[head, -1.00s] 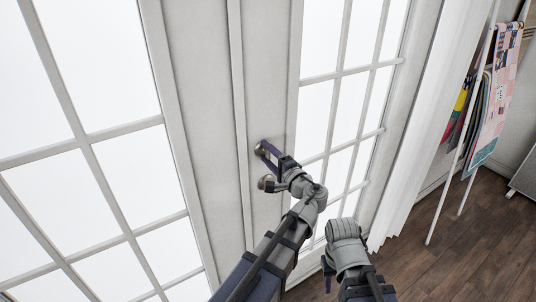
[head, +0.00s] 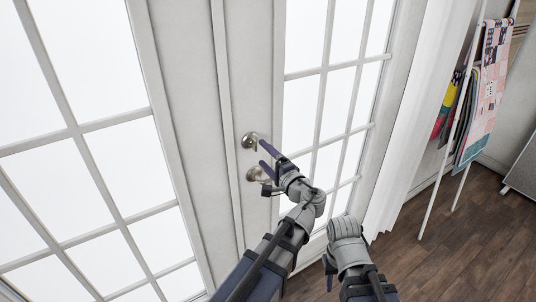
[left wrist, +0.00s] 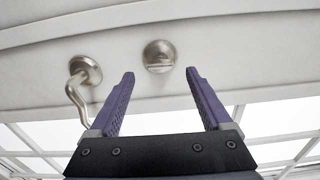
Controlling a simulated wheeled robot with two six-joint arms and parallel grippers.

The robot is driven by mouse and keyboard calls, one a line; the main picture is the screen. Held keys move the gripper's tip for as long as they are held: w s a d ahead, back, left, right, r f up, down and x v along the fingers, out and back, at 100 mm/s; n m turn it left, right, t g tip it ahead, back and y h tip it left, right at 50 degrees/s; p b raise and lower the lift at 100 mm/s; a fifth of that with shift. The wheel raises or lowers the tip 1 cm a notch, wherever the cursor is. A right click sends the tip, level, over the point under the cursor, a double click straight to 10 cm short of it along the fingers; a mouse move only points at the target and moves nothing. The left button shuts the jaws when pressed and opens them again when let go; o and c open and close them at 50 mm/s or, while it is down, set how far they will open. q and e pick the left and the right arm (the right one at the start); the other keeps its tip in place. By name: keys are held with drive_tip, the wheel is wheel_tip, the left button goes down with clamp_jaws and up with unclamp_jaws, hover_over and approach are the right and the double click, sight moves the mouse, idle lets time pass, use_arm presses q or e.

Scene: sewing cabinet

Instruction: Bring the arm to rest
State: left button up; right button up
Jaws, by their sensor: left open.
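My left gripper (head: 262,153) is open, with its two purple fingers apart in front of the door. The left wrist view shows the open jaws (left wrist: 163,85) with nothing between the fingertips. Beyond them on the white door are a round metal lock fitting (left wrist: 159,54) and a curved metal lever handle (left wrist: 83,72). In the head view the lock fitting (head: 247,140) sits above the lever handle (head: 255,174). The fingers look clear of both. My right arm shows at lower centre right, but its gripper cannot be seen.
The white doors have large glazed panes (head: 95,165). A white curtain (head: 405,150) hangs to the right. A white rack with colourful quilts (head: 488,95) stands further right on the wooden floor (head: 440,250). The floor between is clear.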

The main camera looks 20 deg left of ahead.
use_arm(q)
drive_tip(key=s+d+f+n+g+h+p, duration=0.1)
drive_tip(key=s+d+f+n+g+h, duration=0.15)
drive_tip(key=s+f, duration=0.3)
drive_tip(key=s+d+f+n+g+h+p, duration=0.1)
drive_tip(key=s+f+g+h, duration=0.1)
drive_tip(key=s+f+g, duration=0.3)
drive_tip(key=s+d+f+g+h+p, duration=0.1)
drive_tip(key=s+d+f+g+h, duration=0.1)
drive_tip(key=s+d, duration=0.4)
drive_tip(key=s+d+f+n+g+h+p, duration=0.1)
drive_tip(key=s+d+f+g+h, duration=0.1)
drive_tip(key=s+d+f+h, duration=0.3)
drive_tip(key=shift+s+d+f+g+h, duration=0.15)
drive_tip(key=shift+s+d+g+h, duration=0.25)
drive_tip(key=shift+d, duration=0.2)
use_arm(e)
drive_tip(key=r, duration=0.2)
drive_tip(key=d+r, duration=0.1)
drive_tip(key=r, duration=0.1)
drive_tip(key=shift+s, duration=0.25)
use_arm(q)
drive_tip(key=shift+c, duration=0.4)
